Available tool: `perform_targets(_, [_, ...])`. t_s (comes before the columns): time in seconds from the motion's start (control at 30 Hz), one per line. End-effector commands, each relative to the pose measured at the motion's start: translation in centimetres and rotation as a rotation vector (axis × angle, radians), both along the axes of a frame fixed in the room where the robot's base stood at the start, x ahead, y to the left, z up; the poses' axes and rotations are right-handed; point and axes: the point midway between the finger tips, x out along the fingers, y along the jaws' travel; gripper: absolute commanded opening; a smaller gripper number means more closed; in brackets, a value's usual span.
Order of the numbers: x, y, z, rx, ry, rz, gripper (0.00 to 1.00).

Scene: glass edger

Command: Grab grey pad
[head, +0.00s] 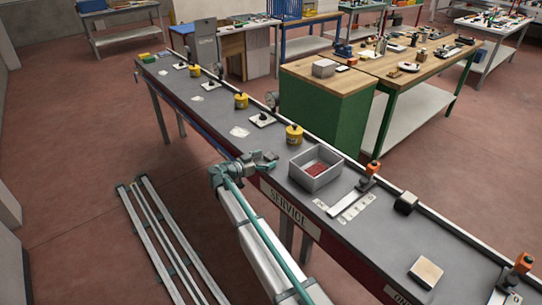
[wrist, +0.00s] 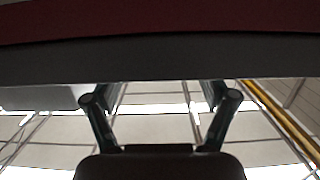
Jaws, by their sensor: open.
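No plainly grey pad stands out for certain. A small dark block with a greyish top (head: 406,203) lies on the bench right of the grey bin, and a beige-topped block with dark sides (head: 425,272) lies nearer the front right. I cannot tell whether either is the pad. My gripper (head: 266,160) is at the bench's front edge, left of the bin and apart from both blocks. In the wrist view my gripper (wrist: 162,97) has its fingers spread with nothing between them. No pad shows in that view.
The grey bin (head: 332,177) holds something red. Right of it stands an orange-topped fixture (head: 372,172) on a metal plate. Several yellow cans, one nearby (head: 294,135), line the long bench (head: 275,180). Bare bench top lies between the two blocks.

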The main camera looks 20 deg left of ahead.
Motion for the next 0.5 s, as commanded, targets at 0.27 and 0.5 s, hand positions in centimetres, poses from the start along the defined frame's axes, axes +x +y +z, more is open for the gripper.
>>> perform_targets(0.27, [2.8,-1.5,-0.2,-0.001,0.000,-0.001,0.84])
perform_targets(0.5, [2.8,-1.5,-0.3,-0.001,0.000,0.000,0.80])
